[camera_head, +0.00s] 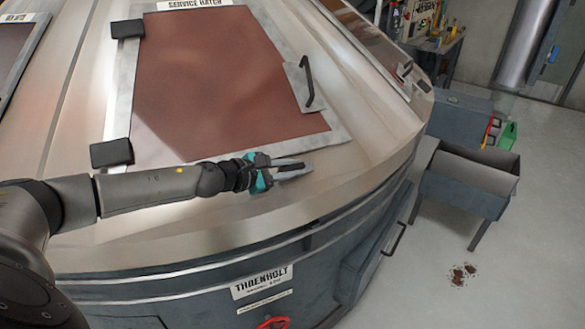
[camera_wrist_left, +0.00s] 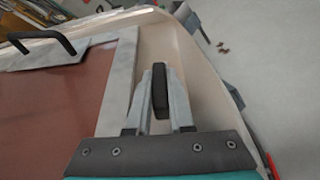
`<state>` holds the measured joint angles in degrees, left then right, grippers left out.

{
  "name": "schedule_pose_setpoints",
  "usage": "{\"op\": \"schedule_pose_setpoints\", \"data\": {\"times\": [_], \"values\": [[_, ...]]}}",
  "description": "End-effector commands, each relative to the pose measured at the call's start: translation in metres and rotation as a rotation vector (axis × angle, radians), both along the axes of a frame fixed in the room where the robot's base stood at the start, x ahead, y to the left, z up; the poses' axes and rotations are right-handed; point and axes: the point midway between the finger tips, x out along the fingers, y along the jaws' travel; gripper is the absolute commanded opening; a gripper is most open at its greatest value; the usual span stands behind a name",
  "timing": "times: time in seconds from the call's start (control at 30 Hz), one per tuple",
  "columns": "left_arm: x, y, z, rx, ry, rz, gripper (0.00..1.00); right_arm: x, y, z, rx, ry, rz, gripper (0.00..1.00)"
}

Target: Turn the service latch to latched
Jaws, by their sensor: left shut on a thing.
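The service hatch (camera_head: 225,80) is a reddish-brown panel in a pale frame on the sloped metal housing, with a dark handle (camera_head: 307,82) on its right side. My left gripper (camera_head: 294,171) is at the hatch's lower right corner, on the housing just outside the frame. In the left wrist view a dark upright bar, apparently the service latch (camera_wrist_left: 160,90), stands between the pale fingers of the left gripper (camera_wrist_left: 160,100), which is shut on it. The fingers hide much of the latch in the head view. My right gripper is not in view.
Black hinges (camera_head: 111,153) sit on the hatch's left edge. The hatch handle also shows in the left wrist view (camera_wrist_left: 42,42). A grey trough on legs (camera_head: 465,185) stands on the floor at right, with dark spilled bits (camera_head: 462,274) nearby. A red handwheel (camera_head: 273,323) shows low on the machine.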

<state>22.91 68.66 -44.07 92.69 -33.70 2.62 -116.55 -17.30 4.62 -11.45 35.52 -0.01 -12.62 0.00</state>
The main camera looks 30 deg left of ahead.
Motion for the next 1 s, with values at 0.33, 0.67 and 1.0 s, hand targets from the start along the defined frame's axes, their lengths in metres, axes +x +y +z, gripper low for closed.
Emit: {"op": "schedule_pose_setpoints", "data": {"times": [0.33,0.67,1.0], "values": [[0.000,-0.002,-0.003,-0.037,-0.050,0.083,0.00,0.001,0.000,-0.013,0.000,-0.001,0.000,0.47],[0.000,-0.002,-0.002,-0.133,-0.184,0.309,0.00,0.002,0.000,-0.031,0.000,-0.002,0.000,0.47],[0.000,-0.001,0.000,-0.244,-0.340,0.576,0.00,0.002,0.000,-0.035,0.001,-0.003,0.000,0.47]]}}
